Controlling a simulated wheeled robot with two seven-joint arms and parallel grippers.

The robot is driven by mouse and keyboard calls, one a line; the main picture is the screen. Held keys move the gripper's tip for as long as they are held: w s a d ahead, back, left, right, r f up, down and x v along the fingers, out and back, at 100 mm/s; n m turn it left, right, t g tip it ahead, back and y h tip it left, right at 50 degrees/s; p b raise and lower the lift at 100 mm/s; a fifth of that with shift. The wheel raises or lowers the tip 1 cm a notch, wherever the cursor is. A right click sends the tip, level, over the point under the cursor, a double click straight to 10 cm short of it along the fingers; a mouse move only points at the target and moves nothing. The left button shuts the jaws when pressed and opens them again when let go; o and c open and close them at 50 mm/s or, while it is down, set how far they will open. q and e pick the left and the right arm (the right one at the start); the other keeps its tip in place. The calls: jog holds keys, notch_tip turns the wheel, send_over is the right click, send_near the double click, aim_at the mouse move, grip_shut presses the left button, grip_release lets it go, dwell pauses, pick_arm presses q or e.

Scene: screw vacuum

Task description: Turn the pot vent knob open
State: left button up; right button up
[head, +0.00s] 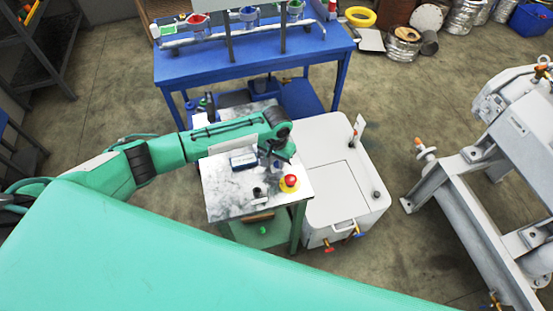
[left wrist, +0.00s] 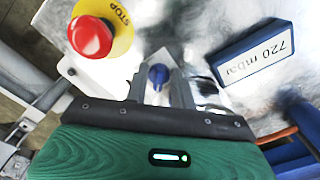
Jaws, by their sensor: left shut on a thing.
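The vent knob is a small blue knob (left wrist: 158,76) on a pale plate, seen in the left wrist view. My left gripper (left wrist: 160,88) has its two fingers around it, one on each side, shut on it. In the head view my left gripper (head: 281,157) reaches down over the small metal-topped table (head: 225,195) and mostly hides the knob. The knob's exact turn angle is hard to read. My right gripper is not in view.
A red stop button (head: 289,181) on a yellow base stands close to the gripper. A blue display (head: 243,160), reading "720 mbar" in the wrist view, lies on the other side. A white cabinet (head: 345,215) stands right of the table, a blue workbench (head: 250,60) behind.

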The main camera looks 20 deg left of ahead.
pick_arm(q)
jog(key=o, duration=1)
